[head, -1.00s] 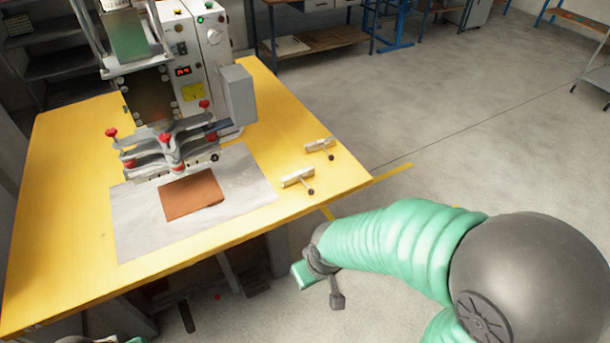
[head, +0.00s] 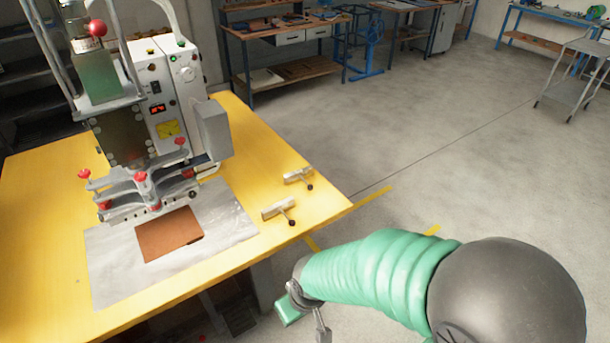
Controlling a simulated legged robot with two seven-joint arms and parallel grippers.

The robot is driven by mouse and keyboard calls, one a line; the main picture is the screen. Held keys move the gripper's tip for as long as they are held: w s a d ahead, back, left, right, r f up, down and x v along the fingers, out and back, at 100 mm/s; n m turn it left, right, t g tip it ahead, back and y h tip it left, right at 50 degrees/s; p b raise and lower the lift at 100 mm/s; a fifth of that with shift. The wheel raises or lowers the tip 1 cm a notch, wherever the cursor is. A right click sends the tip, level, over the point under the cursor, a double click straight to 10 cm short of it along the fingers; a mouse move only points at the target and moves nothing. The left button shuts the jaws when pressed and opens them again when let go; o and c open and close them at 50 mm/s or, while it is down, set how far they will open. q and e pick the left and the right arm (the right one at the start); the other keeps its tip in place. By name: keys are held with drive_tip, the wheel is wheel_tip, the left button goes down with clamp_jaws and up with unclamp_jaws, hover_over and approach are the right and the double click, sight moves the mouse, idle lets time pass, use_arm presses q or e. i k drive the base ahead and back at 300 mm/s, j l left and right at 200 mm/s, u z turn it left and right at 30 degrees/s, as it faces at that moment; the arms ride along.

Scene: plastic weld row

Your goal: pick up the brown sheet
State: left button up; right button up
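The brown sheet (head: 168,235) lies flat on a grey metal plate (head: 105,275) on the yellow table, just in front of the welding machine's clamps. My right gripper (head: 304,318) is at the lower middle of the head view, beyond the table's front right edge and apart from the sheet. One finger shows green and another part grey; the picture's lower edge cuts it off, so its opening is unclear. My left gripper is out of the picture.
The welding machine (head: 165,95) with red-knobbed clamps (head: 140,190) stands right behind the sheet. Two metal T-handled pieces (head: 278,209) lie on the table (head: 245,250) to the right.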

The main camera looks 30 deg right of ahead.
sight(165, 234)
drive_tip(key=i+l+u, duration=0.25)
drive_tip(key=i, duration=0.35)
drive_tip(key=i+l+u, duration=0.3)
drive_tip(key=i+l, duration=0.15)
drive_tip(key=i, duration=0.15)
